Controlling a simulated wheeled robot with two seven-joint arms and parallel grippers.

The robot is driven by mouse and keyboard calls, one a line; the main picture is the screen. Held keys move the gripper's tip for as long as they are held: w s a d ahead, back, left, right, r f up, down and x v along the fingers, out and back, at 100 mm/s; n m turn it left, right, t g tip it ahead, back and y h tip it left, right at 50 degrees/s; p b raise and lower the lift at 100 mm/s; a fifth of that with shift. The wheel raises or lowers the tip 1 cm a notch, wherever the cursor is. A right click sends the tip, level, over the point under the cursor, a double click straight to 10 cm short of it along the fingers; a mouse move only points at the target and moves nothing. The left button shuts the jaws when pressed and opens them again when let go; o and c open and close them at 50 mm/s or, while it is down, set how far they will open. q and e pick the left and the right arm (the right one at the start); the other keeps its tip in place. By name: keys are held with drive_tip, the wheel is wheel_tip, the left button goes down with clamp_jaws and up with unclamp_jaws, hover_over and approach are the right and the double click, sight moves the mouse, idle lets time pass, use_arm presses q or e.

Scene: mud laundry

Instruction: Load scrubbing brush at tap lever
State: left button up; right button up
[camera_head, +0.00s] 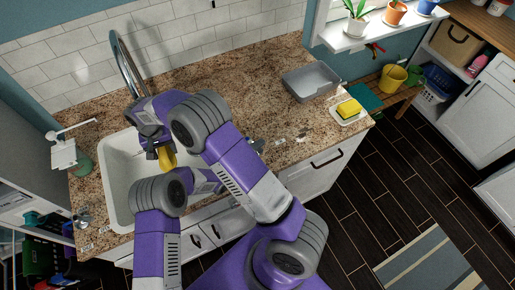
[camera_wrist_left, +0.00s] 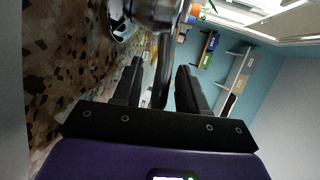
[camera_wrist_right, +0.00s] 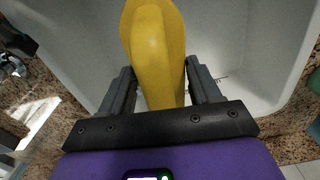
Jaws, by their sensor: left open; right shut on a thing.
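The yellow rounded object (camera_head: 168,158), apparently the scrubbing brush, is in my right gripper (camera_head: 155,150), over the white sink (camera_head: 118,190). In the right wrist view, the shut fingers hold the yellow object (camera_wrist_right: 155,45); no bristles show. The chrome tap (camera_head: 117,50) arches up behind the sink; its base and lever are hidden by my right arm. My left gripper (camera_head: 256,146) is mostly hidden behind my right arm, above the counter. In the left wrist view its fingers (camera_wrist_left: 160,85) are open. A dark curved rod (camera_wrist_left: 162,75) shows between them; whether it is beyond them is unclear.
The granite counter (camera_head: 220,70) is clear at the back. A grey basin (camera_head: 310,83) and a yellow sponge (camera_head: 349,108) on a dish sit at its right end. My arms cross over the sink.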

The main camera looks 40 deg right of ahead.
use_arm(q)
clamp_jaws()
drive_tip(key=shift+d, duration=0.15)
drive_tip(key=shift+d+n+t, duration=0.35)
drive_tip(key=shift+n+t, duration=0.55)
drive_tip(key=shift+t, duration=0.2)
drive_tip(key=shift+d+n+t+y, duration=0.2)
drive_tip(key=shift+n+t+y, duration=0.2)
drive_tip(key=shift+t, duration=0.2)
drive_tip(key=shift+w, duration=0.1)
unclamp_jaws()
drive_tip(key=shift+a, duration=0.15)
